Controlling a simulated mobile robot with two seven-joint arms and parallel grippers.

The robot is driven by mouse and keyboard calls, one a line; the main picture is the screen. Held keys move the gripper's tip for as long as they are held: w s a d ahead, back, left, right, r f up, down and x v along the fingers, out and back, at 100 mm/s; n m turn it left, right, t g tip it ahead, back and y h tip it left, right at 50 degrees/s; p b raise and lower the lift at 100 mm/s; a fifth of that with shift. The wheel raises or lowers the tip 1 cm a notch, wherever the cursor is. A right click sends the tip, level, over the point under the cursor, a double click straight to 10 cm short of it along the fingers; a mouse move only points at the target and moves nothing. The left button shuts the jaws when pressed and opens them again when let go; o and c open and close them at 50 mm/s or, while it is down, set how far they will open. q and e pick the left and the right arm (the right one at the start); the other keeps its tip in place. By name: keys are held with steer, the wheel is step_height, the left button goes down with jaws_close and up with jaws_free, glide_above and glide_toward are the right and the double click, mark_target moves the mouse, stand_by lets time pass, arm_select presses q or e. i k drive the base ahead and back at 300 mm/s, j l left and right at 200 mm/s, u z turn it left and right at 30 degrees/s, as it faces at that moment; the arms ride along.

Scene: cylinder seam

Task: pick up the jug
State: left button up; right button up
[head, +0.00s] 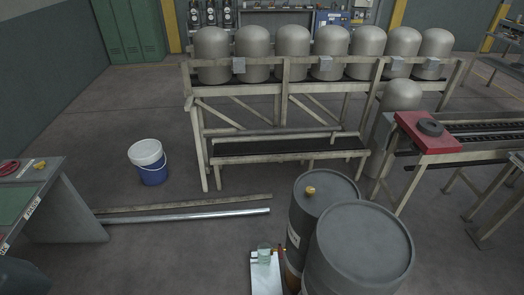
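A small, clear, greenish vessel that looks like the jug (264,252) stands upright on a narrow white surface (265,280) at the bottom middle of the head view. It is small in the picture, and I cannot make out a handle or its contents. A small red item (280,250) lies just to its right, close to the drum. Neither of my grippers shows in this view.
Two dark drums (363,245) stand right of the white surface; the farther one bears a yellow-brown item (310,190). A metal pipe (185,215) lies on the floor. A blue-and-white bucket (150,165) stands left. A rack (285,150) holds several grey cylinders.

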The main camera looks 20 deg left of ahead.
mark_target(264, 257)
steer(key=u, duration=0.45)
steer(key=i+j+z, duration=0.15)
steer(key=i, duration=0.25)
steer(key=i+j+z, duration=0.2)
steer(key=i+j, duration=0.15)
steer(key=i+j+z, duration=0.15)
steer(key=i+j, duration=0.15)
steer(key=i+j+z, duration=0.15)
steer(key=i+j, duration=0.2)
steer(key=j, duration=0.15)
steer(key=i+j+z, duration=0.15)
steer(key=i+j, duration=0.15)
steer(key=j, duration=0.15)
steer(key=i+j+z, duration=0.2)
steer(key=j, duration=0.25)
steer(key=i+j+z, duration=0.15)
steer(key=i+j, duration=0.15)
steer(key=j, duration=0.2)
